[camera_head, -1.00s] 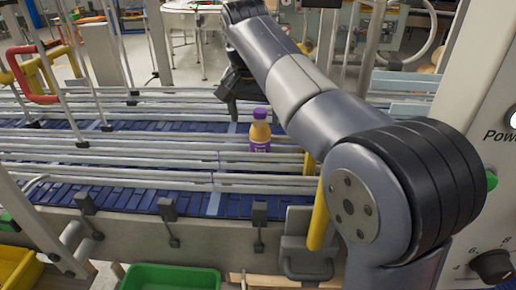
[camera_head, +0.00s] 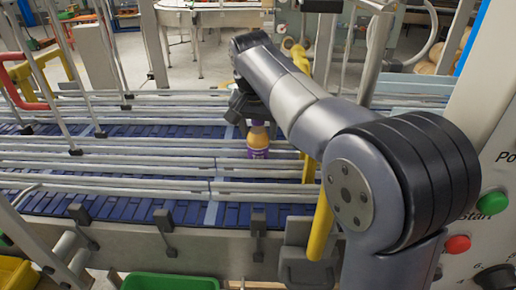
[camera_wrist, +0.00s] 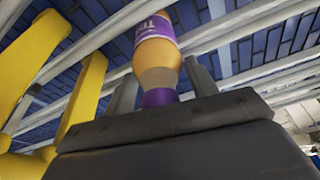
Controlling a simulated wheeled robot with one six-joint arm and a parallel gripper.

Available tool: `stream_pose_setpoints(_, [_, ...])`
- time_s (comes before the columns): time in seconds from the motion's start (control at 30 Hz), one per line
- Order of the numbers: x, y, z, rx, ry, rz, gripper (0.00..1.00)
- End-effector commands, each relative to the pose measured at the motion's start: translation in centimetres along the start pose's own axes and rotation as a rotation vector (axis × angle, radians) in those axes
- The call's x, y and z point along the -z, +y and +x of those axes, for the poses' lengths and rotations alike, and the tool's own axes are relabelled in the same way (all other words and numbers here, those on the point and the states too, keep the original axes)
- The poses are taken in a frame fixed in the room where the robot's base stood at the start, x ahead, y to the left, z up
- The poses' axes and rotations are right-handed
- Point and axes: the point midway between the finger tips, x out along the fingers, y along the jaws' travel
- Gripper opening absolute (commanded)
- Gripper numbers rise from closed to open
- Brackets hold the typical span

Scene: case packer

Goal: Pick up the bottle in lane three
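An orange bottle with a purple label (camera_head: 258,146) stands upright between the rails of the conveyor (camera_head: 100,205). I cannot tell the lane's number. My gripper (camera_head: 254,115) is right above the bottle and hides its top in the head view. In the wrist view, the bottle (camera_wrist: 158,60) shows its purple cap (camera_wrist: 158,97) between my two fingers. The fingers are apart, with a narrow gap on either side of the cap. My gripper is open and not closed on the bottle.
Grey guide rails (camera_head: 110,167) run along both sides of the bottle. A yellow post (camera_head: 321,228) stands right of it, and yellow bars (camera_wrist: 80,105) show close to my gripper in the wrist view. A control panel (camera_head: 490,190) is at the right. A green bin (camera_head: 170,282) is in front.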

Motion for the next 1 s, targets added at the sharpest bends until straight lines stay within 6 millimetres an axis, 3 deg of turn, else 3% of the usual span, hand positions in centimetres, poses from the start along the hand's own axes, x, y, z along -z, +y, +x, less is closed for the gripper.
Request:
stream_pose_setpoints(0.6, [0.01, -0.01, -0.04, 0.0, 0.0, 0.0, 0.03])
stream_pose_setpoints(1.0, [0.23, -0.04, -0.63, 0.002, 0.003, 0.0, 0.03])
